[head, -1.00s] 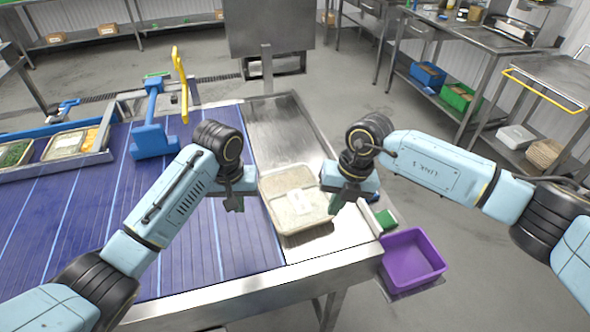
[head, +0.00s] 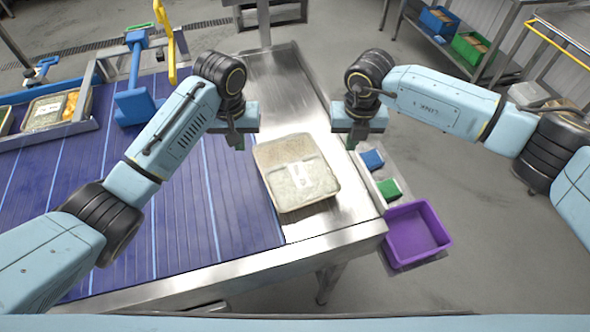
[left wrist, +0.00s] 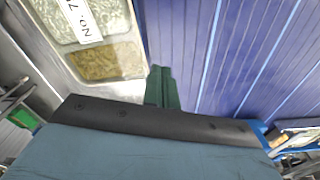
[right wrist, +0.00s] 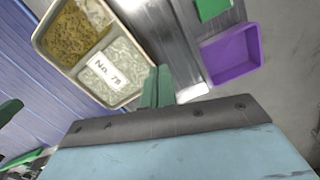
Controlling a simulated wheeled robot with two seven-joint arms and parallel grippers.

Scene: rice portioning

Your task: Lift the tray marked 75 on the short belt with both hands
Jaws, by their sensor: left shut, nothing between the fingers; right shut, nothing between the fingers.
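The tray (head: 296,175) lies flat, partly on the blue belt's right edge and partly on the steel surface. In the right wrist view the tray (right wrist: 62,14) has a white label (right wrist: 105,69) reading No. 75 and compartments with pale and brownish food. The left wrist view shows part of the tray (left wrist: 140,55) and a cut-off label. My left gripper (head: 236,142) is shut and empty, just left of the tray's far left corner and above the belt. My right gripper (head: 352,140) is shut and empty, right of the tray with a gap between them. Neither touches the tray in the head view.
Other filled trays (head: 50,112) sit behind a rail at the left. The blue belt (head: 180,220) nearby is clear.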

